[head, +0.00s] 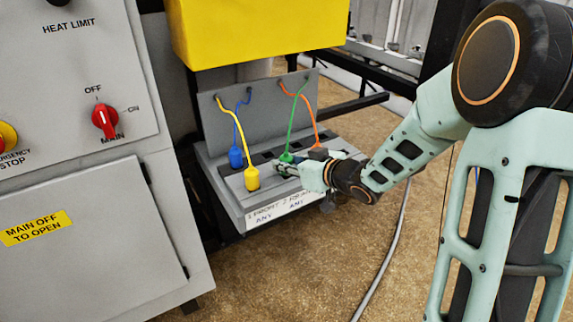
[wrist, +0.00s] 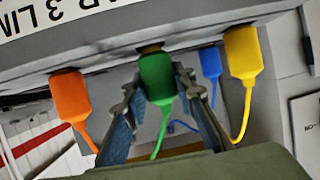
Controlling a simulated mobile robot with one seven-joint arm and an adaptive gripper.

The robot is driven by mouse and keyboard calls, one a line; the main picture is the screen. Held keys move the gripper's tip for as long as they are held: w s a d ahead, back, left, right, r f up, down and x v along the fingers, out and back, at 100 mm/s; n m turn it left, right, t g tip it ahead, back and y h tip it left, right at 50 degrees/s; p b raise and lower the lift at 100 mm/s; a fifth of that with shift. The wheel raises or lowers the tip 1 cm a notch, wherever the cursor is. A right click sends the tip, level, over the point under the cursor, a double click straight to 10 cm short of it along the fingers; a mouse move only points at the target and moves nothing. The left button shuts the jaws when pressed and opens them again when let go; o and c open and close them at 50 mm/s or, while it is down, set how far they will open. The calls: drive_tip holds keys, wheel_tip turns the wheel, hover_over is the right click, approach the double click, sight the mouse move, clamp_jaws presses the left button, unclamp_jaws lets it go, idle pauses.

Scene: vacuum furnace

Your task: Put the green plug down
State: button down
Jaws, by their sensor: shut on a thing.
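The green plug (head: 287,157) is at the grey socket bench (head: 228,198), with its green cable rising to the back plate. My gripper (head: 291,169) is shut on it from the front right. In the wrist view the green plug (wrist: 156,78) sits between my two fingers (wrist: 158,100), its end close to a dark opening in the bench. I cannot tell whether the plug is seated in it.
The yellow plug (head: 252,179) stands at the bench's front, the blue plug (head: 235,157) behind it. The orange plug (wrist: 70,96) is on the green plug's other side. A yellow box (head: 258,30) overhangs the bench. A furnace cabinet (head: 85,235) stands left.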

drive_tip(key=shift+r, duration=0.15)
drive_tip(key=shift+f, duration=0.45)
drive_tip(key=c, duration=1.6)
unclamp_jaws()
drive_tip(key=shift+r, duration=0.1)
drive_tip(key=shift+r, duration=0.1)
drive_tip(key=shift+r, duration=0.4)
drive_tip(key=p+v, duration=0.2)
drive_tip(key=v, duration=1)
drive_tip(key=shift+f, duration=0.15)
drive_tip(key=shift+d, duration=0.1)
